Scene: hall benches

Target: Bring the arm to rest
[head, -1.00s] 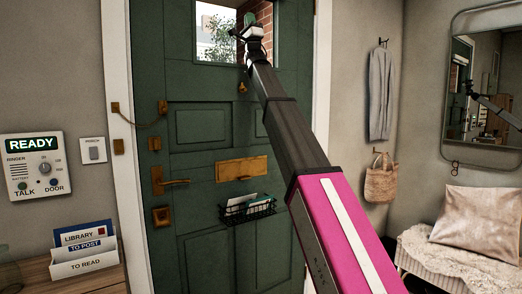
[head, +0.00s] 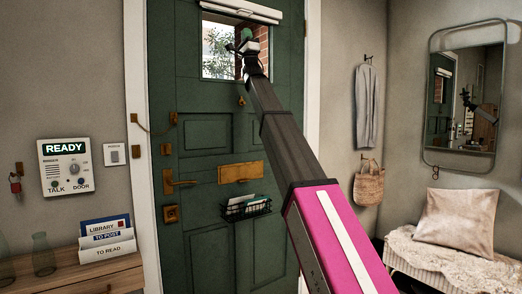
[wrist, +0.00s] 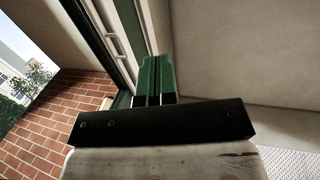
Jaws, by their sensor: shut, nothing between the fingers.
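My gripper (head: 247,38) is at the end of my raised arm, in front of the window in the upper part of the green door (head: 208,195). In the wrist view its green fingers (wrist: 155,80) are together, with nothing between them. The arm reaches up and away from the lower right of the head view. The gripper's fingertips look small in the head view, and I cannot tell there how far they are from the window.
The door has a chain, a lever handle (head: 180,184) and a wire basket (head: 246,208) with letters. A shelf with a letter rack (head: 106,247) and glass vases stands left.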

